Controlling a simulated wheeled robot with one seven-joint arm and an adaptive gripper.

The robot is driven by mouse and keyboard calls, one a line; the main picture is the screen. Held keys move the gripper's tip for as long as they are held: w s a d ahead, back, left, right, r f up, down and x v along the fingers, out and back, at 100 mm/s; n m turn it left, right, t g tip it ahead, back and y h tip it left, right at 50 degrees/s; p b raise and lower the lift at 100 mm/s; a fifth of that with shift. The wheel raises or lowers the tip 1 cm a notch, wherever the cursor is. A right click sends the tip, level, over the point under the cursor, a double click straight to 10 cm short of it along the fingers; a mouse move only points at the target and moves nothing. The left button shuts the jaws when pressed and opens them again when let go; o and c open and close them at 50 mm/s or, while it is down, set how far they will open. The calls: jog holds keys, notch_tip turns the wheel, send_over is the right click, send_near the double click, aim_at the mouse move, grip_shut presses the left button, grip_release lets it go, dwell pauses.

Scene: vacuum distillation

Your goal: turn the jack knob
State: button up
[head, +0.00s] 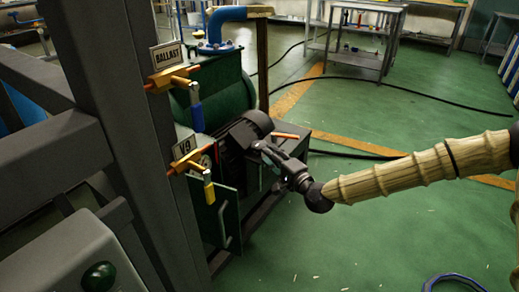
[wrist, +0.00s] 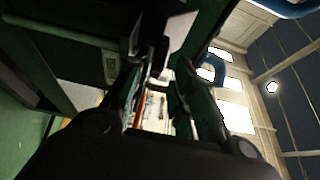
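My gripper (head: 264,158) is at the middle of the head view, beside the dark pump motor (head: 236,140) on the right side of the frame. In the wrist view, its two fingers (wrist: 158,75) stand apart with a gap between them. A dark narrow part shows near the gap at the fingertips, and I cannot tell whether they touch it. I cannot make out the jack knob for sure in either view; the gripper may hide it.
A grey box with a green button (head: 98,276) is at lower left. Green floor (head: 330,235) is open at right.

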aim_at(259, 144)
jog(key=b+x, duration=0.2)
jog(key=x, duration=0.5)
jog(key=shift+w+a, duration=0.15)
jog(key=shift+w, duration=0.15)
grip_shut()
